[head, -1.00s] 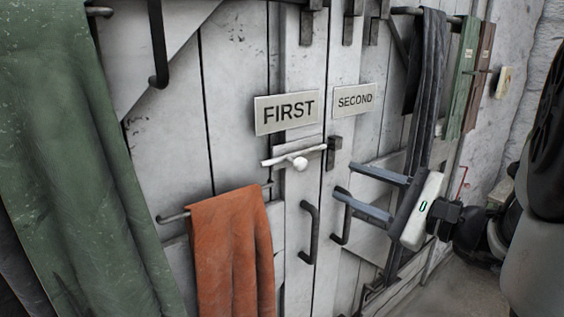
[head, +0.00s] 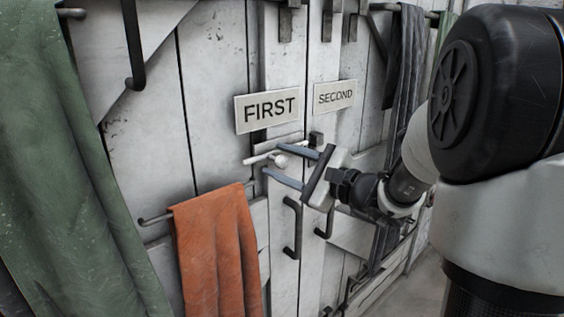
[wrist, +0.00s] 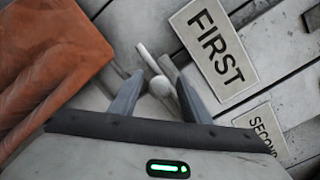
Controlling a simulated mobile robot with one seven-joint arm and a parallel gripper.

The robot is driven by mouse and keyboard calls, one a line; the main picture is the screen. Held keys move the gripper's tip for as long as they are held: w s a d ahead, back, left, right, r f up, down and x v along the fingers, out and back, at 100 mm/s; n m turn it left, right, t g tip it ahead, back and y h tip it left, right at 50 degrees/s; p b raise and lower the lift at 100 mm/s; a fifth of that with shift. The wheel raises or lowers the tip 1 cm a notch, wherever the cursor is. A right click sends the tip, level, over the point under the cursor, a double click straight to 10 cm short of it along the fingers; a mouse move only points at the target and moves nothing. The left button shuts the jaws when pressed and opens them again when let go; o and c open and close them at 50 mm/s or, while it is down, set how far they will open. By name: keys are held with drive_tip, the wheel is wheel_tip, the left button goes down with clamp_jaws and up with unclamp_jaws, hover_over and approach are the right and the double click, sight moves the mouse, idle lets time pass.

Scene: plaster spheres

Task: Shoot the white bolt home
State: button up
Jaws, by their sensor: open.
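The white bolt (head: 256,158) lies across the left door below the FIRST sign, with a round knob (wrist: 160,87) on its rod. A dark keeper (head: 316,139) sits at the right, by the door seam. My gripper (head: 271,159) is open, its two blue-grey fingers reaching in from the right around the knob. In the wrist view the knob shows between the fingers, apart from both as far as I can see. My upper finger hides the bolt's right end in the head view, so I cannot tell whether it enters the keeper.
The FIRST sign (head: 267,109) and SECOND sign (head: 335,95) are just above. Dark door handles (head: 293,228) hang below. An orange cloth (head: 215,250) on a rail is at the lower left, and a green cloth (head: 75,160) hangs at the far left.

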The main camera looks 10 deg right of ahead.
clamp_jaws()
drive_tip(key=w+d+b, duration=0.1)
drive_tip(key=w+d, duration=0.2)
drive_tip(key=d, duration=0.2)
drive_tip(key=shift+d+b, duration=0.3)
drive_tip(key=shift+d, duration=0.05)
unclamp_jaws()
drive_tip(key=shift+w+d, duration=0.1)
drive_tip(key=shift+d, duration=0.05)
